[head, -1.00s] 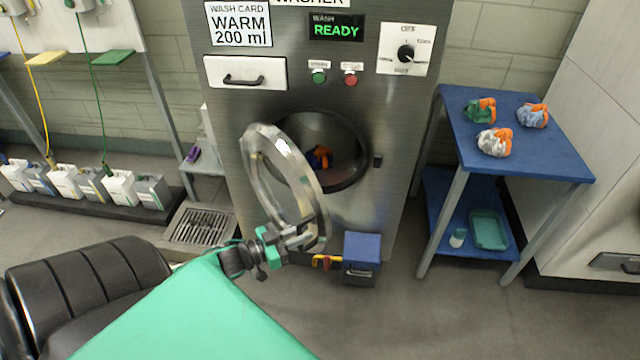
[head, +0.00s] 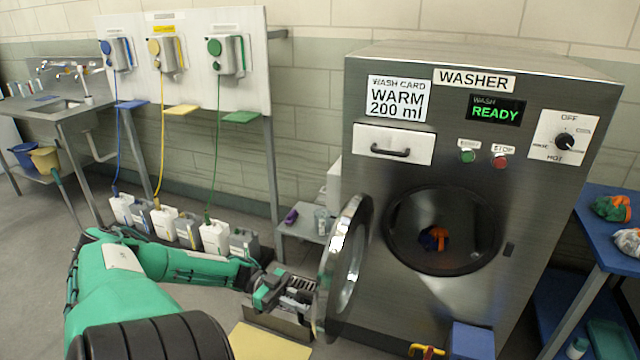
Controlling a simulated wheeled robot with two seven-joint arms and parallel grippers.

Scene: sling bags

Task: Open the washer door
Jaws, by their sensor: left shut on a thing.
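The washer (head: 440,300) stands at the right, its front facing me. Its round metal-rimmed door (head: 354,245) is swung out to the left, seen nearly edge-on, standing well away from the opening. The dark drum opening (head: 445,215) is uncovered, with orange and blue cloth (head: 435,238) inside. My left gripper (head: 300,297) is at the lower left side of the door, shut on the door's handle; the grip itself is small and partly hidden. My right gripper is not in view.
A small side shelf (head: 300,228) holds a purple item and a cup, left of the door. Several white and grey jugs (head: 215,237) line the wall. A blue box (head: 472,341) is below the opening. A blue table (head: 600,235) stands right.

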